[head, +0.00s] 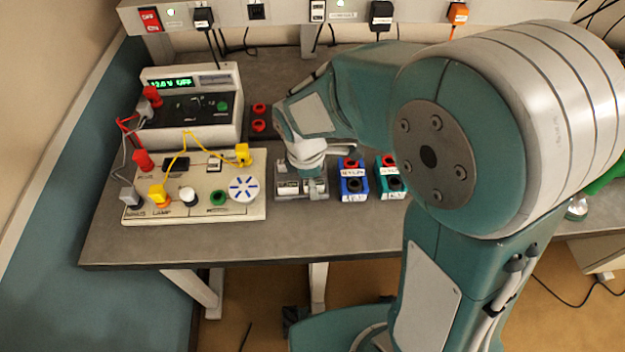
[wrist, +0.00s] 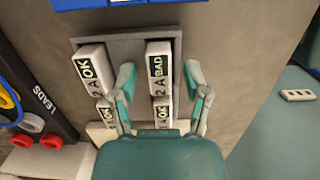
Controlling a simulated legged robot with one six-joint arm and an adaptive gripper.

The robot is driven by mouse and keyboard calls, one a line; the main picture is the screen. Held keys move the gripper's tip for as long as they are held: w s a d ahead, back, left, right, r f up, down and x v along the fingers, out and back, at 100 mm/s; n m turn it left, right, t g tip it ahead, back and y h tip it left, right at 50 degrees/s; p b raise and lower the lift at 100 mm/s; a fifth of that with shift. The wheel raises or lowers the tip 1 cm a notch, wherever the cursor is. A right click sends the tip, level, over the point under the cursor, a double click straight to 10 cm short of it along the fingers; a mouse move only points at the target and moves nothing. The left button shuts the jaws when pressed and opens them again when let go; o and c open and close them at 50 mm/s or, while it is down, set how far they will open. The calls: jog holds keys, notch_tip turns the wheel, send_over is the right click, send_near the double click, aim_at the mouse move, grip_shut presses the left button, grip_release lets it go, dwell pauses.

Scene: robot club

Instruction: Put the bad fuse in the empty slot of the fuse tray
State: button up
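The fuse tray (wrist: 118,42) is a grey tray in the wrist view, holding several white fuses. The bad fuse (wrist: 159,65), labelled BAD 2 A, is at its upper right. An OK 2 A fuse (wrist: 91,68) is at the upper left, with more fuses lower down partly hidden by my gripper. I cannot make out the empty slot. My gripper (wrist: 160,78) is open, one finger on each side of the bad fuse's column, with gaps showing. In the head view my gripper (head: 306,170) is low over the tray (head: 290,196); the fuses are too small to read there.
A white test board (head: 236,208) with yellow leads stands left of the tray, and a power supply (head: 190,140) behind it. A blue box (head: 353,186) and a teal box (head: 390,184) stand close on the right. The table front (head: 230,240) is clear.

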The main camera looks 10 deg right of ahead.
aim_at(306, 183)
jog(key=shift+r, duration=0.1)
notch_tip(306, 183, up, 12)
jog(key=a, duration=0.1)
jog(key=shift+a, duration=0.25)
jog(key=s+d+r+m+t, duration=0.2)
jog(key=s+d+m, duration=0.4)
jog(key=m, duration=0.2)
jog(key=s+d+r+m+t+y, duration=0.1)
jog(key=s+d+r+m+t, duration=0.1)
jog(key=s+d+m, duration=0.4)
jog(key=m+t, duration=0.1)
jog(key=m, duration=0.2)
jog(key=shift+s+d+r+m+t, duration=0.25)
jog(key=shift+s+m+t, duration=0.05)
jog(key=shift+s, duration=0.05)
